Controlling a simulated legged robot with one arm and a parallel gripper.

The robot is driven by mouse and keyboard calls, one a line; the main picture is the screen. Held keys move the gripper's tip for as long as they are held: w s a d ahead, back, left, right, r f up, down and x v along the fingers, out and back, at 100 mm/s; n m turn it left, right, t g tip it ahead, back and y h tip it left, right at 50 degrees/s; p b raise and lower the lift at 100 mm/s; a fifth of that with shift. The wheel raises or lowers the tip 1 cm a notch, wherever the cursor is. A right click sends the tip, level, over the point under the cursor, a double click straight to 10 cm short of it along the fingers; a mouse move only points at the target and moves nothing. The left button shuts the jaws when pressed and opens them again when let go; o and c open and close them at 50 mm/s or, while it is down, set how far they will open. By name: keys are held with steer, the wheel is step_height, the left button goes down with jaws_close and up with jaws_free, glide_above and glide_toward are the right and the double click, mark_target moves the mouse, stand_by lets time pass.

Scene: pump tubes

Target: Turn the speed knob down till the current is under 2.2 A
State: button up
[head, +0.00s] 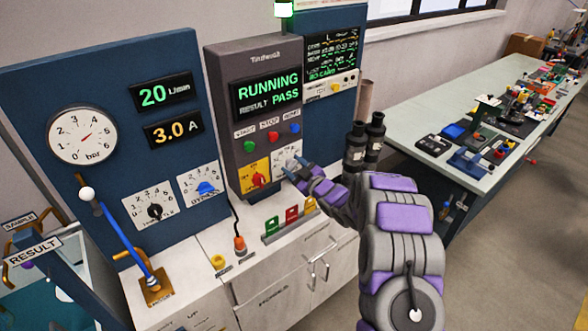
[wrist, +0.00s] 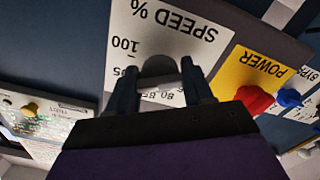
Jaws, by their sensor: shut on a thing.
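The white speed plate, upside down and labelled "SPEED %" (wrist: 175,32), fills the middle of the wrist view; it also shows on the grey control panel in the head view (head: 286,156). The grey speed knob (wrist: 160,66) sits between my fingertips. My gripper (wrist: 160,88) is shut on the knob, one finger on each side; in the head view my gripper (head: 297,173) reaches the plate from the right. The knob's pointer cannot be made out. The current display (head: 173,129) reads 3.0 A in orange.
A red power switch on a yellow plate (head: 255,177) is close left of the speed plate. The screen (head: 267,95) reads RUNNING, RESULT PASS. The flow display (head: 160,93) reads 20 L/min. Dark cylinders (head: 366,145) stand behind my gripper.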

stand_by(0.4)
steer(key=o, duration=1)
steer(key=shift+o, duration=0.2)
steer(key=p+v, duration=0.2)
steer(key=v, duration=1.5)
steer(key=shift+s+d, duration=0.1)
steer(key=shift+d, duration=0.05)
